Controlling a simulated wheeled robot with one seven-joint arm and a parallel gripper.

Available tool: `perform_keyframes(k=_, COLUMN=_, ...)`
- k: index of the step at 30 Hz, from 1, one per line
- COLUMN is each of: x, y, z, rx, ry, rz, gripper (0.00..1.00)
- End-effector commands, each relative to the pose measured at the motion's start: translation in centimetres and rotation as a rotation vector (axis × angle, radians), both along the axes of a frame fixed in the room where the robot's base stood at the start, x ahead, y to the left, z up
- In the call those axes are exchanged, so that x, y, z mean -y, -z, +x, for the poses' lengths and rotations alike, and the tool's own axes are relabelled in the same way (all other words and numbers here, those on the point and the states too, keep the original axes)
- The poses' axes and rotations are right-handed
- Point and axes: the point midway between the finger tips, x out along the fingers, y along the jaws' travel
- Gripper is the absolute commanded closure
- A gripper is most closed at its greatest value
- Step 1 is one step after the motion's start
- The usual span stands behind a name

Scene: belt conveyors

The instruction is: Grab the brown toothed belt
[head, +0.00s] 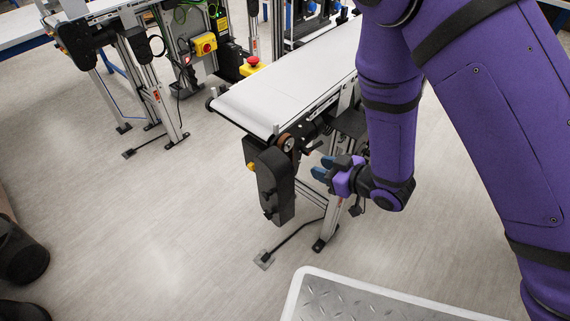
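A small brown ring, which looks like the brown toothed belt (281,145), sits around a round pulley at the near end of the white conveyor. It is small in the head view and its teeth cannot be made out. My gripper (322,167) is to the right of it and a little lower, apart from it. Its two blue fingers point left toward the conveyor end, with a gap between the tips. Nothing shows between them.
The white conveyor (295,85) runs back to the upper right. A black drive housing (273,185) hangs below the pulley. A metal leg (328,225) stands under it. A white-edged tread plate (345,302) lies in front.

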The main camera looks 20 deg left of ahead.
Motion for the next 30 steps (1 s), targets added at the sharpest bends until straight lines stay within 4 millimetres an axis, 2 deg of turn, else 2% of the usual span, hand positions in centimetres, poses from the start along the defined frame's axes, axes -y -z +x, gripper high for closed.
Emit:
perform_keyframes(k=6, x=-2.8, y=1.2, z=1.2, rx=0.001, ry=-0.003, rz=-0.001, gripper=0.66)
perform_keyframes(k=14, x=-4.2, y=1.9, z=1.8, rx=0.001, ry=0.000, rz=0.000, gripper=0.66)
perform_keyframes(k=24, x=-7.6, y=3.7, z=3.5, rx=0.002, ry=-0.001, rz=-0.001, gripper=0.66)
perform_keyframes(k=30, x=-8.1, y=3.9, z=3.7, rx=0.001, ry=0.002, rz=0.000, gripper=0.66)
